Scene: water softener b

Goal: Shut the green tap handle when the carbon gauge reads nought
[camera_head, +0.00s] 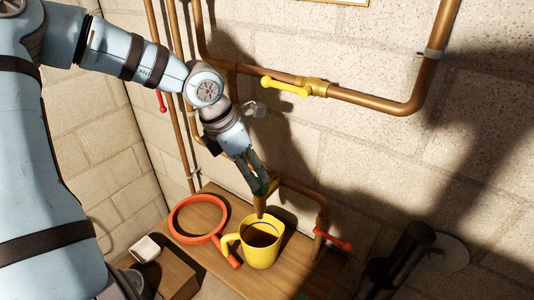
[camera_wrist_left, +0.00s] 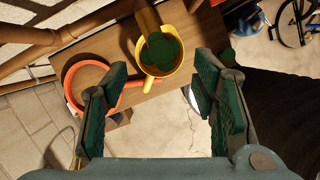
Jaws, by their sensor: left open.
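My left gripper (camera_head: 258,182) reaches down from the upper left, its fingers apart just above the brass tap (camera_head: 259,204). A bit of the green tap handle (camera_head: 264,189) shows at the fingertips in the head view. In the left wrist view a green lobed handle (camera_wrist_left: 160,53) appears beyond the open fingers (camera_wrist_left: 160,98), overlapping a yellow mug. Nothing is seen held between the fingers. The yellow mug (camera_head: 261,246) stands upright under the spout, with dark contents. I cannot make out a carbon gauge in either view. My right gripper is not seen.
An orange ring with a handle (camera_head: 174,215) lies left of the mug on the wooden shelf (camera_head: 208,251). A red lever (camera_head: 333,240) sits on a pipe right of the mug. A yellow lever (camera_head: 285,87) sits on the copper wall pipe. A white dish (camera_head: 146,249) is lower left.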

